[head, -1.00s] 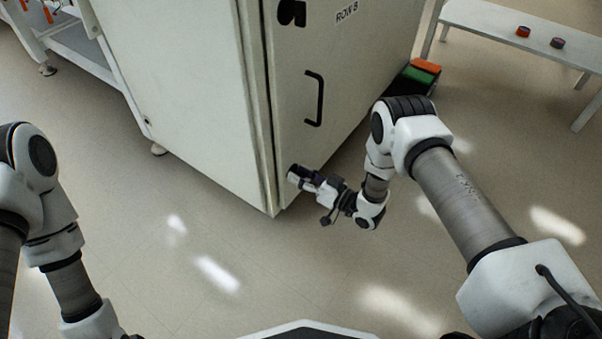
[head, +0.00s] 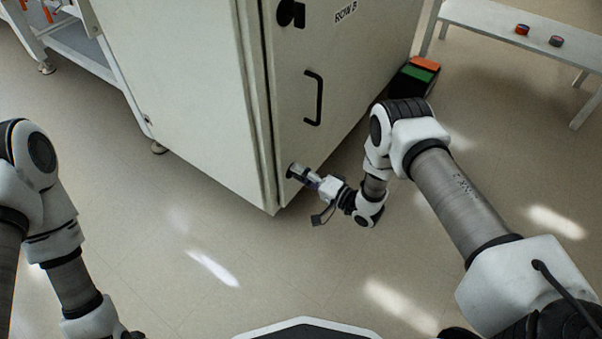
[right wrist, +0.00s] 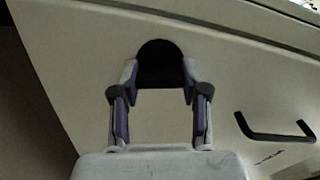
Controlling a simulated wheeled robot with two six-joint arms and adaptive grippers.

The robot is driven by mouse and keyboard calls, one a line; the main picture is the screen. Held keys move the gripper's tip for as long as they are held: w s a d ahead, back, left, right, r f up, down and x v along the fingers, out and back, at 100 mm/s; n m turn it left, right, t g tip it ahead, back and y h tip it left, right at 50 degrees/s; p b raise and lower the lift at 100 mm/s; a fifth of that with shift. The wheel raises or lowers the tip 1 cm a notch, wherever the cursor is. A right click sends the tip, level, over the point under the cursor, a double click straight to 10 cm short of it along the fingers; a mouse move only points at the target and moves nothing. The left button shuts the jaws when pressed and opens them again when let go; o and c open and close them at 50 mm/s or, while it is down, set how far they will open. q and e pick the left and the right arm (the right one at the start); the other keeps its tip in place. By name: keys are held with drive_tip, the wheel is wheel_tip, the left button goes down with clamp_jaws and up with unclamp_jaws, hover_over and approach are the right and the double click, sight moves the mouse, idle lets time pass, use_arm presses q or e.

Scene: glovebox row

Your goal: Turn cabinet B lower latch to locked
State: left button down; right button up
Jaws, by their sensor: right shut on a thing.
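The lower latch (right wrist: 158,52) is a dark, round-topped piece low on the cabinet door. It shows in the right wrist view, and in the head view it is a small dark spot (head: 292,171) near the door's bottom left corner. My right gripper (right wrist: 160,78) has its two fingers on either side of the latch and is shut on it. In the head view the right gripper (head: 298,174) reaches the door from the right; it partly hides the latch, so I cannot read its setting. Cabinet B (head: 350,60) carries a "ROW B" label. My left gripper is out of view.
A black upper latch (head: 290,13) and a black bar handle (head: 314,97) are above on the same door. A bin with green and orange contents (head: 416,76) stands beside the cabinet. A white bench (head: 480,22) is at the upper right. The floor in front is clear.

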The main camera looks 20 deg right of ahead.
drive_tip(key=shift+m, duration=1.3)
drive_tip(key=o, duration=1.2)
drive_tip(key=shift+c, duration=0.2)
drive_tip(key=v, duration=1.2)
drive_tip(key=shift+f, duration=0.1)
